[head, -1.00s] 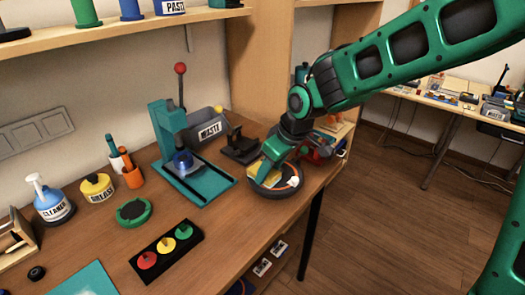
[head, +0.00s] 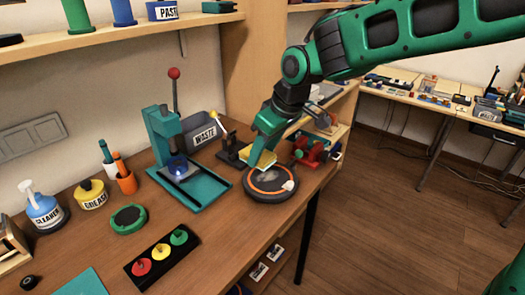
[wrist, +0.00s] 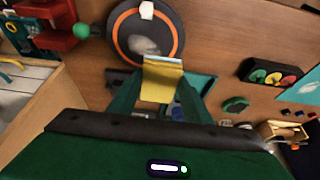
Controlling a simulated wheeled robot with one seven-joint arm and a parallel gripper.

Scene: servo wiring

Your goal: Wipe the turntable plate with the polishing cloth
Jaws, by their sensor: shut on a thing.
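The turntable plate (head: 268,193) is a round dark disc with an orange ring, near the right front edge of the bench. It also shows at the top of the wrist view (wrist: 122,35). A pale grey smudge (wrist: 143,45) marks its middle, and a small white piece (head: 288,185) sits at its rim. My gripper (head: 264,150) is shut on the yellow polishing cloth (head: 262,159), at the plate's back edge in the head view. In the wrist view the folded cloth (wrist: 161,84) hangs between the fingers. I cannot tell whether it touches the plate.
A teal press (head: 165,145) and a grey waste bin (head: 205,130) stand behind. A red vise (head: 310,150) is close on the right. A black block with three coloured knobs (head: 162,256) lies left of the plate. Bare bench lies between them.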

